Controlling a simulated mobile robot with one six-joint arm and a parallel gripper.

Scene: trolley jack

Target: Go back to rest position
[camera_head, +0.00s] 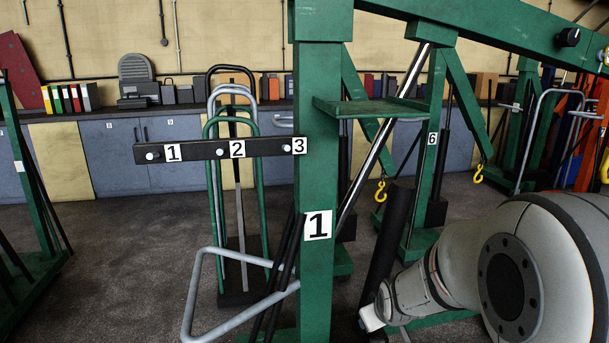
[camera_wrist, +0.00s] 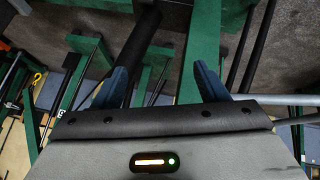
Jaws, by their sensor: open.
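My gripper (camera_wrist: 160,85) shows in the wrist view with its two blue fingers spread apart and nothing between them. Beyond the fingers are green crane parts and the dark floor. In the head view my arm reaches in from the right, and its pale wrist end is low beside the green post; the fingers are not clearly seen there. The green crane post (camera_head: 318,180) marked 1 stands in the middle of the head view. A black bar (camera_head: 200,150) with tags 1, 2 and 3 extends left from it.
A grey tubular handle (camera_head: 190,295) juts out left at the post's foot. A black cylinder (camera_head: 385,240) leans close to my arm. More green cranes, one marked 6 (camera_head: 433,138), stand behind, with yellow hooks (camera_head: 380,190). Grey cabinets (camera_head: 110,155) line the wall. Floor at left centre is open.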

